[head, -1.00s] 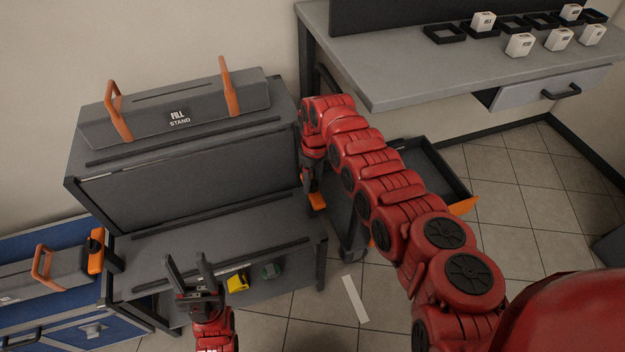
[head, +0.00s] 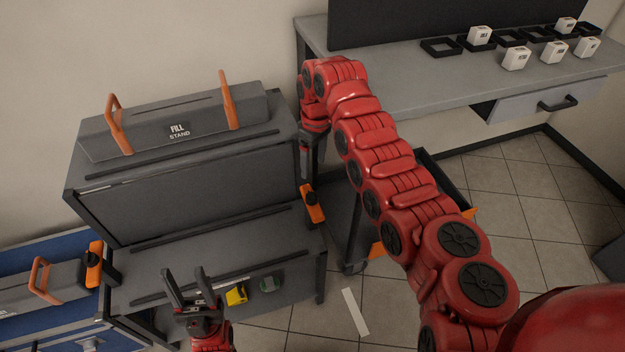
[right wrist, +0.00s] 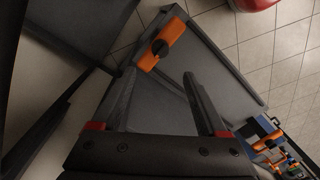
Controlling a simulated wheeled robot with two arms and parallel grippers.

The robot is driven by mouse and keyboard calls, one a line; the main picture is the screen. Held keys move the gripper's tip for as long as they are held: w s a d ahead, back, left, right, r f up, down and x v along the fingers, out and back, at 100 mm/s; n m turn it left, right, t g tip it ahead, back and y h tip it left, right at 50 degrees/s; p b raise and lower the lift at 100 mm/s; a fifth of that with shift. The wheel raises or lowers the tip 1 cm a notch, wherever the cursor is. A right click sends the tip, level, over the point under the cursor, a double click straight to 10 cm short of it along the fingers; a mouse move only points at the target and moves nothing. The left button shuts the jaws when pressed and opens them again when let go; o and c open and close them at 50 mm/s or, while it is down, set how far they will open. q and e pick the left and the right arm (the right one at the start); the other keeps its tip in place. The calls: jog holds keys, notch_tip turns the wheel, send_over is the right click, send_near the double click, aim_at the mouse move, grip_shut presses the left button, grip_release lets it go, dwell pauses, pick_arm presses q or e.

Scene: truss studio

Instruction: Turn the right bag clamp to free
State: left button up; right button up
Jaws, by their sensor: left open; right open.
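The right bag clamp (head: 314,207), an orange bar on a dark pivot, sits at the right end of the grey fill stand (head: 196,175). Its bar slants down to the right in the head view. It also shows in the right wrist view (right wrist: 172,32), ahead of my fingertips. My right gripper (right wrist: 159,76) is open and empty, with a gap to the clamp. In the head view it is above the clamp. The left bag clamp (head: 94,264), also orange, is at the stand's left end. My left gripper (head: 186,272) is open and empty above the lower shelf's front.
A grey workbench (head: 400,85) with white boxes and black trays stands at the back right. Orange hoops (head: 229,100) rise from the stand's top.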

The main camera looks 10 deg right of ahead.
notch_tip(320, 180, up, 5)
jog(key=shift+w+d, duration=0.1)
jog(key=shift+d, duration=0.05)
dwell(0.5)
